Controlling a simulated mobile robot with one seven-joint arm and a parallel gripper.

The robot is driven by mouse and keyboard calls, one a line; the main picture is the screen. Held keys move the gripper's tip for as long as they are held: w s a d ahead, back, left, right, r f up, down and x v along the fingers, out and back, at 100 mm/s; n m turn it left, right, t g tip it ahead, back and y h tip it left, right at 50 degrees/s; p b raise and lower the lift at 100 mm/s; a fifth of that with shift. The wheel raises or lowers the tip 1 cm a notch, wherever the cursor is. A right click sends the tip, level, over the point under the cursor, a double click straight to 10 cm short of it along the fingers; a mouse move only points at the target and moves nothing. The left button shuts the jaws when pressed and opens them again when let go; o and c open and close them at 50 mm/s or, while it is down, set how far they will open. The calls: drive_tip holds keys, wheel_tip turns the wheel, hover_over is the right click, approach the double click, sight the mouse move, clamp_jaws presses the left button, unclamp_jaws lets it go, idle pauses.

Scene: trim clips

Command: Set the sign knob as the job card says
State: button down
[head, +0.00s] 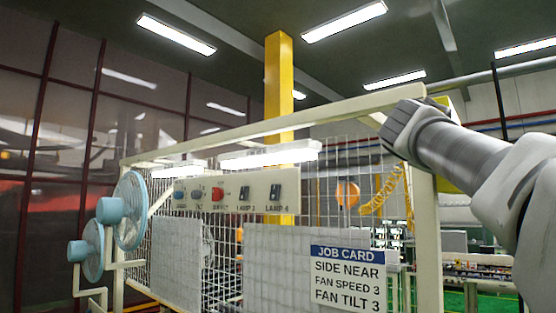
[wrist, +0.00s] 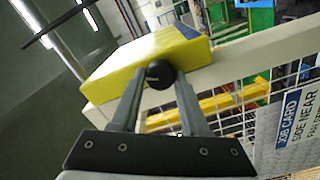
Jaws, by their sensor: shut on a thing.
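The black round knob (wrist: 160,74) sits on a yellow box (wrist: 130,72) at the top of the cream frame, in the wrist view. My gripper (wrist: 161,80) has one finger on each side of the knob and is shut on it. A short pale mark shows on the knob's face; its setting cannot be read. In the head view my arm hides the knob, and only a bit of the yellow box shows behind it. The job card (head: 347,278) reads SIDE NEAR, FAN SPEED 3, FAN TILT 3; it also shows in the wrist view (wrist: 288,125).
A cream panel (head: 228,209) carries small blue, grey and red controls and switches for lamps 3 and 4. Two blue fans (head: 110,211) stand at the left. Wire mesh fills the cream frame (head: 428,240). A yellow column (head: 279,80) rises behind.

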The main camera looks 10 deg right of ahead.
drive_tip(key=n+p, duration=0.1)
drive_tip(key=n, duration=0.4)
drive_tip(key=shift+a, duration=0.1)
drive_tip(key=shift+n, duration=0.4)
drive_tip(key=shift+c, duration=2.2)
unclamp_jaws()
drive_tip(key=b+v, duration=0.4)
drive_tip(key=v, duration=1.3)
drive_tip(key=shift+s+a, duration=0.25)
drive_tip(key=shift+s, duration=0.1)
drive_tip(key=shift+r, duration=0.1)
